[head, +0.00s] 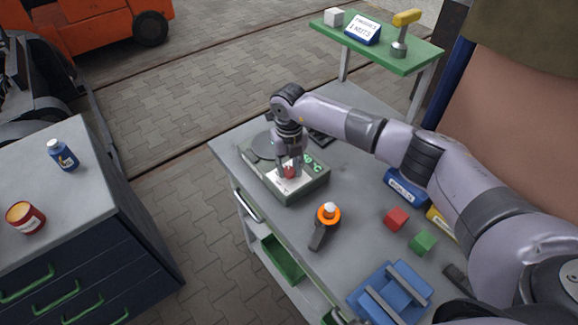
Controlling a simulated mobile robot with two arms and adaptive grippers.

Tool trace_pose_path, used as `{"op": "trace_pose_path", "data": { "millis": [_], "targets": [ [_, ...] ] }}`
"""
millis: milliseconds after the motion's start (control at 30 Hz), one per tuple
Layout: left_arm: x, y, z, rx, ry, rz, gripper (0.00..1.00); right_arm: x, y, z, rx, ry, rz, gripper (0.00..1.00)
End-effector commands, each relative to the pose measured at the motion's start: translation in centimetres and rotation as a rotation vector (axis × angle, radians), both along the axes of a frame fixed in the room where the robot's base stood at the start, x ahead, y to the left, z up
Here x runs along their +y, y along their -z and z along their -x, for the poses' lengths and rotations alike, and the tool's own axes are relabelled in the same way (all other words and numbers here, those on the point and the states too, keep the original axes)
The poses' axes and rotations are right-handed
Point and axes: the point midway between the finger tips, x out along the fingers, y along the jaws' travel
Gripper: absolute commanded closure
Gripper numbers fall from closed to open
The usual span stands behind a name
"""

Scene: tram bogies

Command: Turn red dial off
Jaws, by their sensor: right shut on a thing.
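The red dial (290,172) sits on the light front plate of a grey-green box-shaped device (304,192) on the grey workbench. My right gripper (289,172) points down over the device and is shut on the red dial, with its fingers on either side of it. The fingers hide part of the dial, so its exact setting cannot be read. Green round markings (315,168) show on the device beside the gripper. My left gripper is not in view.
On the workbench (343,205) stand an orange-ringed tool (327,222), a red cube (396,219), a green cube (422,243) and a blue fixture (391,292). A green shelf (385,52) stands behind. A dark cabinet (85,262) is at left, with clear paved floor between.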

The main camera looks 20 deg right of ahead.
Motion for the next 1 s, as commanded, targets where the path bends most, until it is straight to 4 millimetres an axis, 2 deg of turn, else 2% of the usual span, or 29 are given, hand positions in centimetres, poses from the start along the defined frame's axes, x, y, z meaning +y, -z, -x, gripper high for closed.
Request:
{"op": "trace_pose_path", "data": {
  "millis": [100, 467, 667, 1000],
  "targets": [
    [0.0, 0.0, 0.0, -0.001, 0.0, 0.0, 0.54, 0.0, 0.0, 0.0, 0.0, 0.0, 0.0, 0.99],
    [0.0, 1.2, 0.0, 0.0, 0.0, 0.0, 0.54, 0.0, 0.2, -0.1, -0.002, -0.064, 0.001, 0.99],
    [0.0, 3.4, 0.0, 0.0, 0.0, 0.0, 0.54, -0.1, 0.5, -0.1, -0.003, -0.193, 0.002, 0.99],
    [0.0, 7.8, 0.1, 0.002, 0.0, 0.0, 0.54, -0.1, 0.5, -0.1, -0.004, -0.509, 0.002, 0.99]
  ]
}}
